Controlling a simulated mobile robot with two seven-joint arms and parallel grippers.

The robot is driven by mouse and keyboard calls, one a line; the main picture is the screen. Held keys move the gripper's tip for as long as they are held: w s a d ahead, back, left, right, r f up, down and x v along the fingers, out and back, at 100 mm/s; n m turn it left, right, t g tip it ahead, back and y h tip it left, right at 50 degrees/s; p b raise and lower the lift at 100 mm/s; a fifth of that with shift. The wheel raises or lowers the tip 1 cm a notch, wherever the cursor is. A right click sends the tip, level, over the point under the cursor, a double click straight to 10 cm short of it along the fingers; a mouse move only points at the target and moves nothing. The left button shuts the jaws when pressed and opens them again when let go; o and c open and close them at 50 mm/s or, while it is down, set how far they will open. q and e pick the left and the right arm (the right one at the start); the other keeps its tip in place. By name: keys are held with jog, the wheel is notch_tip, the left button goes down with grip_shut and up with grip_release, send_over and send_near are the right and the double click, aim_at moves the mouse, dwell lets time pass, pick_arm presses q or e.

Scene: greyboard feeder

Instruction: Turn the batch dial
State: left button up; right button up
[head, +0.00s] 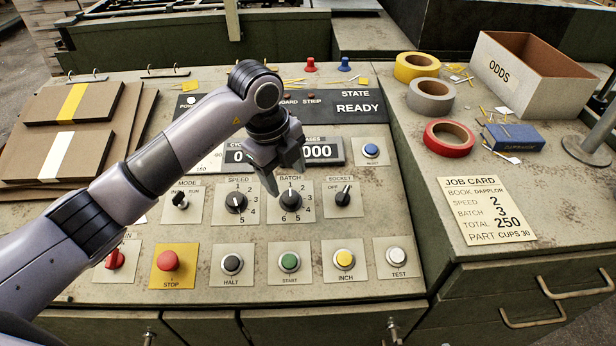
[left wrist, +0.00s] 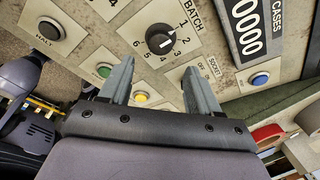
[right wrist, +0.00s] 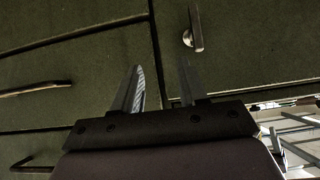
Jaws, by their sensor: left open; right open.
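The batch dial (head: 290,200) is a round black knob with a white pointer line on a pale plate, numbered 1 to 6. In the left wrist view the dial (left wrist: 160,39) shows whole, its line pointing to about 2. My left gripper (head: 286,180) is open and empty, just above the dial in the head view. In the left wrist view its fingertips (left wrist: 160,64) are apart, with the dial beyond the gap between them; no contact shows. My right gripper (right wrist: 162,66) is open and empty before green cabinet fronts. The job card (head: 487,211) reads batch 3.
The speed dial (head: 236,201) and socket switch (head: 343,194) flank the batch dial. Below are the halt (head: 232,264), start (head: 289,262) and inch (head: 344,259) buttons, and the red stop button (head: 167,261). Tape rolls and an odds box (head: 530,75) stand right.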

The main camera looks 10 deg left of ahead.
aim_at(289, 196)
pick_arm(q)
jog(key=shift+w+a+y, duration=0.3)
jog(key=shift+w+d+f+p, duration=0.1)
jog(key=shift+f, duration=1)
jog(key=shift+w+d+f+p, duration=0.15)
jog(key=shift+f, duration=0.95)
jog(key=shift+w+d+f+p, duration=0.1)
jog(key=shift+f, duration=1)
jog(key=c, duration=1)
